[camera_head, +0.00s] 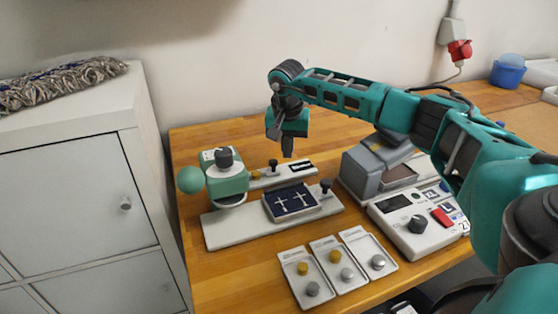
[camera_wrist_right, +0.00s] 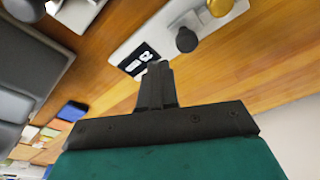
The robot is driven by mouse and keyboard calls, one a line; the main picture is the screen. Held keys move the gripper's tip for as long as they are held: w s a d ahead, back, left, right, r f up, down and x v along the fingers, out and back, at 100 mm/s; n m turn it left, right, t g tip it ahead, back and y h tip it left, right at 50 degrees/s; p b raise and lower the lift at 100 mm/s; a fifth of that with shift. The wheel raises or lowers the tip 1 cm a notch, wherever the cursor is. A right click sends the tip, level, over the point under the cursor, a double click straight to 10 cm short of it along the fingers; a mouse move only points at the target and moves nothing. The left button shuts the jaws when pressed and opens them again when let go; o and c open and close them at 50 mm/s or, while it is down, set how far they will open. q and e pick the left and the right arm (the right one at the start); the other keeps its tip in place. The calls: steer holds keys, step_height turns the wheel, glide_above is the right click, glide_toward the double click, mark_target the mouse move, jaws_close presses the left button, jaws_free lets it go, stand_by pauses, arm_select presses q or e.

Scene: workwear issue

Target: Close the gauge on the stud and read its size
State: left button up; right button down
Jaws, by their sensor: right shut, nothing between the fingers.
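The gauge (camera_head: 283,178) is a pale flat bar at the back of the table, with a black knob (camera_head: 273,164) and a black label or display at its right end. The stud looks like the small brass piece (camera_head: 255,174) near the bar's left end. In the right wrist view the gauge (camera_wrist_right: 137,42) shows with the black knob (camera_wrist_right: 186,40) and a brass round piece (camera_wrist_right: 220,6) beyond it. I cannot read any size. My right gripper (camera_head: 288,153) is shut and empty, pointing down above the gauge, apart from the knob. My left gripper is not in view.
Left of the gauge stands a green press-like device (camera_head: 226,180) with a green ball. In front lie a dark tray (camera_head: 291,202) with cross-shaped pieces and several pale trays (camera_head: 305,278) with round buttons. A grey machine (camera_head: 362,172) and a control box (camera_head: 415,222) stand right.

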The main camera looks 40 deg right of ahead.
mark_target(287, 171)
step_height(287, 171, up, 3)
steer(key=shift+f+p, duration=0.2)
steer(key=shift+p, duration=0.65)
step_height(287, 171, up, 2)
steer(key=shift+r, duration=0.25)
